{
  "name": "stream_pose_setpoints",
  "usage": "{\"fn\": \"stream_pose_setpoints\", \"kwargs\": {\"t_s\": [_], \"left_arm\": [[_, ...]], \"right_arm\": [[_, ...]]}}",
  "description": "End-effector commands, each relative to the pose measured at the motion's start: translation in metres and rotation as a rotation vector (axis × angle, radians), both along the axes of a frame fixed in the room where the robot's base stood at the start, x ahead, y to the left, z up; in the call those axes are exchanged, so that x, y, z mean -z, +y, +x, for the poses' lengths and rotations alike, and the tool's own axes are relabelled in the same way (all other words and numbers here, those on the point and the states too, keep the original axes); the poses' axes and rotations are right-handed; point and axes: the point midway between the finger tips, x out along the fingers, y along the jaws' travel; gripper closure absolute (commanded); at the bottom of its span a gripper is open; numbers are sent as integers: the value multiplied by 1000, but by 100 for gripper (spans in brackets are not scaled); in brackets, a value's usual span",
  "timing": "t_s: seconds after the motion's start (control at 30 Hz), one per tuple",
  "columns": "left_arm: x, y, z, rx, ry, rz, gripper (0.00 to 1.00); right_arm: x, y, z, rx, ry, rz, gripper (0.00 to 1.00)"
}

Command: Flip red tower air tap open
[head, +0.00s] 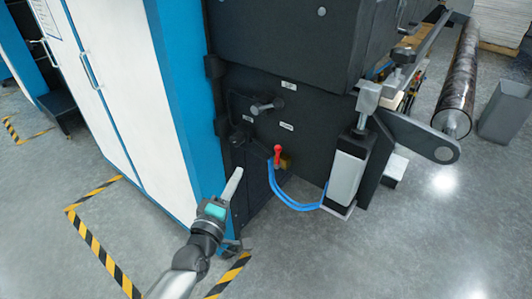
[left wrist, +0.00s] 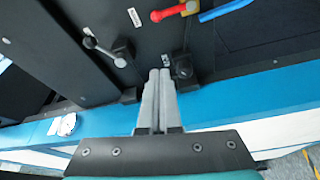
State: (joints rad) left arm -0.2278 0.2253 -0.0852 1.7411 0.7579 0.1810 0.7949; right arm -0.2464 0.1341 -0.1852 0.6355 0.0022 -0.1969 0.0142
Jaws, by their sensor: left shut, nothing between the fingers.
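The red air tap (head: 276,155) sits low on the dark machine face, its red handle standing upright beside a yellow fitting (head: 286,161) and blue hoses (head: 292,199). In the left wrist view the red handle (left wrist: 168,13) shows at the top edge, with the yellow fitting (left wrist: 191,7) to its right. My left gripper (head: 237,172) is shut and empty, to the left of the tap and apart from it. In the left wrist view its fingers (left wrist: 160,76) lie together, pointing at the dark panel below the tap. My right gripper is out of view.
A grey-knobbed lever (head: 262,107) is above the tap; it also shows in the left wrist view (left wrist: 91,43). A blue-edged white cabinet (head: 130,90) stands left. A white-and-black cylinder (head: 347,171) stands right of the hoses. Striped floor tape (head: 100,250) lies front left.

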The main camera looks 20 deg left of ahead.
Motion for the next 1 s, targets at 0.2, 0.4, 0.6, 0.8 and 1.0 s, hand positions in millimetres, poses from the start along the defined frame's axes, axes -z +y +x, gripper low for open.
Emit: {"fn": "stream_pose_setpoints", "kwargs": {"t_s": [0.2, 0.4, 0.6, 0.8, 1.0], "left_arm": [[-2, -1, 27, -1, -4, -1, 100], [-4, -1, 59, -1, -3, 0, 100], [-6, -2, 91, -1, -2, 0, 100], [-3, -24, 102, 0, 0, -4, 100], [0, -38, 106, 0, 0, -1, 100]], "right_arm": [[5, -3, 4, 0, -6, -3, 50], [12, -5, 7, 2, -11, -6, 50], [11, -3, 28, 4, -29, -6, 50], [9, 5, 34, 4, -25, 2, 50], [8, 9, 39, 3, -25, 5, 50]]}}
